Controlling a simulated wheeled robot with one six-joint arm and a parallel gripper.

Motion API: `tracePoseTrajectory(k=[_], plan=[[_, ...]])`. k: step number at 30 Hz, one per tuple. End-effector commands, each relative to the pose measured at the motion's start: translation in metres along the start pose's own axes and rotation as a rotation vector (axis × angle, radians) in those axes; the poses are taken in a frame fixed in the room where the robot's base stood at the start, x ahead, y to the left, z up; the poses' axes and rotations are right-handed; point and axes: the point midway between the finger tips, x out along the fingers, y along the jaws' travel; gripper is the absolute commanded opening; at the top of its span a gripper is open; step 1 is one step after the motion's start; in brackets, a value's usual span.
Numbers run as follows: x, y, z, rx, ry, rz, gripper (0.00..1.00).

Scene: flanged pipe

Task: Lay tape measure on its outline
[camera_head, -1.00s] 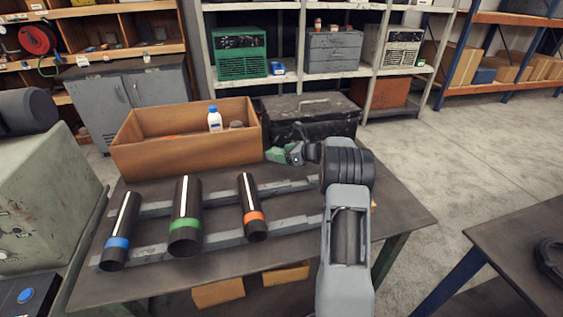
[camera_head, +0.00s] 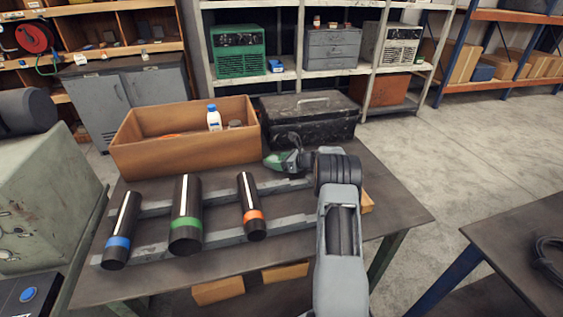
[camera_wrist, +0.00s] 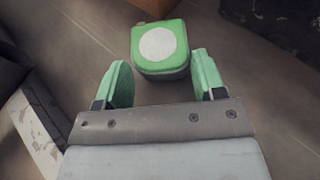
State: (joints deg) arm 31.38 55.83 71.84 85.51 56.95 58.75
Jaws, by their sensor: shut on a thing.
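The tape measure (camera_wrist: 160,48) is a green rounded block with a pale round disc on top and a dark lower side. In the wrist view it sits between the tips of my gripper (camera_wrist: 163,72), whose two green-padded fingers flank it. My gripper is shut on it. In the head view my gripper (camera_head: 279,163) is low over the far part of the workbench, in front of the black toolbox. The tape measure cannot be told apart from the green fingers there. I cannot make out its outline in either view.
The workbench (camera_head: 150,285) carries two grey rails with three dark pipes banded blue (camera_head: 118,242), green (camera_head: 186,222) and orange (camera_head: 252,216). An open cardboard box (camera_head: 150,159) and a black toolbox (camera_head: 310,118) stand at its back. The right front corner is bare.

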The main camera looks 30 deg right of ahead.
Motion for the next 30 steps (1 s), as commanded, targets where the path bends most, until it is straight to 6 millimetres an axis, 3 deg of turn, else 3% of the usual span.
tracePoseTrajectory(k=[2,3,10,20,30], plan=[[0.001,0.000,-0.002,0.000,-0.001,0.000,0.32],[0.001,0.000,-0.002,0.000,0.000,0.000,0.65],[0.001,0.000,-0.002,0.000,0.000,0.000,0.87],[-0.002,0.000,0.002,0.000,0.000,0.000,0.89],[-0.059,-0.001,0.000,0.001,0.000,-0.004,0.89]])
